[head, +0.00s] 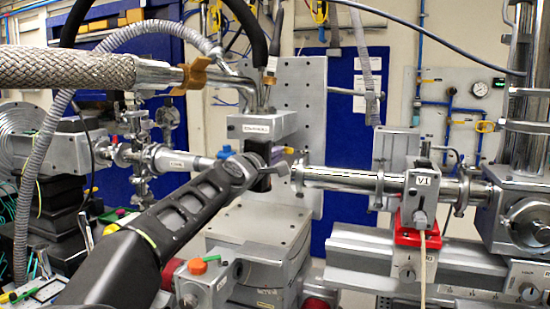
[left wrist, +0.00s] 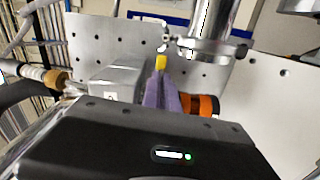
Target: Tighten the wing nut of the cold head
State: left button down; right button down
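The cold head is a grey metal block (head: 262,125) with a printed label, at the middle of the head view. Right of it a steel pipe (head: 335,180) runs to the right, with a clamp (head: 297,172) at its near end. My left gripper (left wrist: 161,66) has its purple fingers close together, with a small yellow piece at their tips. In the left wrist view the tips lie just below a metal clamp (left wrist: 190,45) with a small bolt end; I cannot tell whether they touch it. No wing nut shows clearly. My right gripper is out of view.
A braided hose (head: 65,68) and a grey corrugated hose (head: 45,165) hang at the left. A perforated plate (head: 303,105) stands behind the cold head. A valve block labelled V1 (head: 420,190) sits at the right. An orange-and-black ring (left wrist: 205,106) is close beside the fingers.

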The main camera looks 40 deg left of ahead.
pick_arm(q)
jog(key=m, duration=0.1)
jog(key=m+b, duration=0.1)
jog(key=m, duration=0.3)
jog(key=shift+f, duration=0.3)
jog(key=shift+w, duration=0.1)
jog(key=c, duration=2.1)
grip_release()
jog(key=shift+o, duration=0.8)
jog(key=shift+r, duration=0.1)
jog(key=shift+s, duration=0.25)
jog(key=v, duration=0.7)
jog(key=shift+s+d, duration=0.15)
jog(key=shift+s, duration=0.15)
